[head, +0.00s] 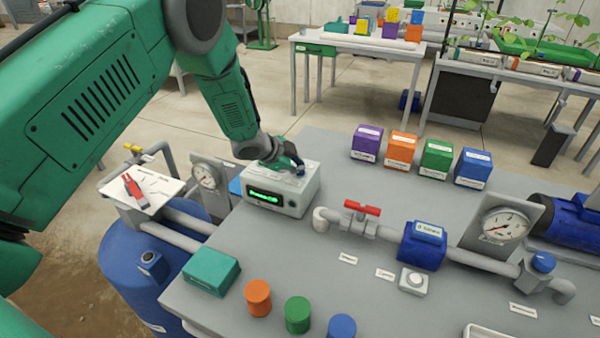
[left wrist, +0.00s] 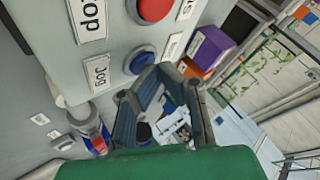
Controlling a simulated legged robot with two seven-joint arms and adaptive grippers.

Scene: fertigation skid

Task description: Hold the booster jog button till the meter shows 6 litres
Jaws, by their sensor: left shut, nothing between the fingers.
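The grey-white control box (head: 279,205) stands at the far left edge of the bench, with a lit green display (head: 264,196) too small to read. In the left wrist view its panel has a blue button (left wrist: 140,60) beside a "Jog" label (left wrist: 101,74) and a red button (left wrist: 154,8) further up. My left gripper (head: 296,168) is shut and empty over the box top. In the left wrist view its fingertips (left wrist: 163,78) are at the blue button's edge; I cannot tell whether they press it. A blue meter body (head: 422,248) sits on the pipe, its reading illegible.
A red-handled valve (head: 362,209) and dial gauge (head: 502,226) stand along the pipe. Purple, orange, green and blue boxes line the bench's back. A teal box (head: 210,271) and coloured cylinders are at the front. A blue tank (head: 140,270) stands left.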

